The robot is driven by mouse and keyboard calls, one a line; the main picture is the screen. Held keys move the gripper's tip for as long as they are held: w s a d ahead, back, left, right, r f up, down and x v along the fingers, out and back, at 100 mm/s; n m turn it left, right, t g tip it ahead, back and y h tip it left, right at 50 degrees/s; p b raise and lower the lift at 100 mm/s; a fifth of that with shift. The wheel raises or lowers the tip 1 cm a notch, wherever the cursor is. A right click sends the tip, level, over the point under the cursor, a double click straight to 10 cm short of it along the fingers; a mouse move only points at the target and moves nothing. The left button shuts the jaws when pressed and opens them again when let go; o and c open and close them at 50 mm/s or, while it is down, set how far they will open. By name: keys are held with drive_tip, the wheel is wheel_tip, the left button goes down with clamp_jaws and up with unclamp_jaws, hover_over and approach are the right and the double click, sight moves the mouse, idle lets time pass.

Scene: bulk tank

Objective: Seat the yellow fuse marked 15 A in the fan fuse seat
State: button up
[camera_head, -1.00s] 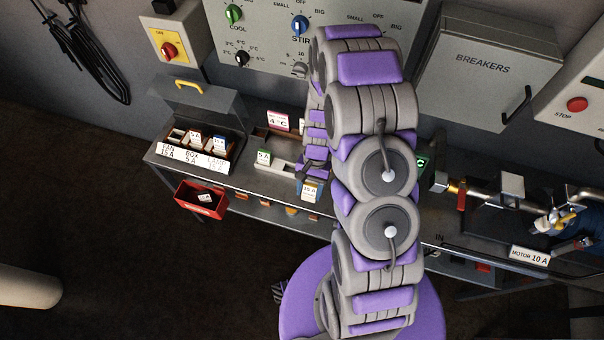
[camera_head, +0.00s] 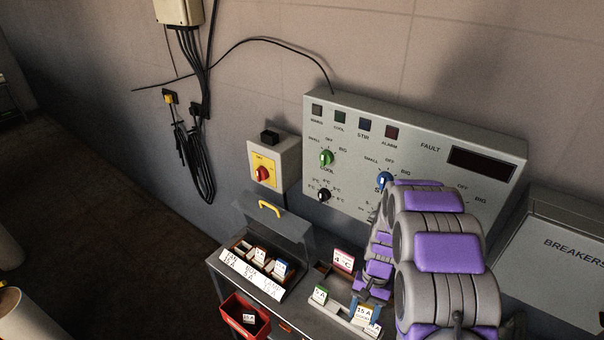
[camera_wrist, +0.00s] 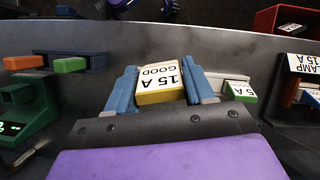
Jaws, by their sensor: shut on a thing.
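The yellow fuse (camera_wrist: 158,84), marked 15 A GOOD, is between the two blue fingers of my gripper (camera_wrist: 160,72) in the wrist view. My gripper is shut on it. In the head view the fuse (camera_head: 366,313) shows at the right end of the pale fuse tray (camera_head: 341,316); I cannot tell whether it is lifted clear. The open fuse box (camera_head: 271,227) stands to the left, with labels for fan 15 A (camera_head: 231,258), box 5 A and lamp. Fuses stand behind the box and lamp labels. The fan seat (camera_head: 243,246) behind its label looks empty, though it is small here.
A green 5 A fuse (camera_head: 319,294) stands in the tray, and a pink 4°C card (camera_head: 343,260) behind it. A red bin (camera_head: 236,309) with a fuse hangs at the bench front. The raised lid and the control panel (camera_head: 420,150) stand behind.

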drive_tip(key=w+a+r+n+h, duration=0.2)
drive_tip(key=w+r, duration=0.6)
drive_tip(key=r, duration=0.6)
drive_tip(key=shift+w+a+n+g, duration=0.25)
drive_tip(key=shift+a+n, duration=0.35)
drive_tip(key=shift+n, duration=0.6)
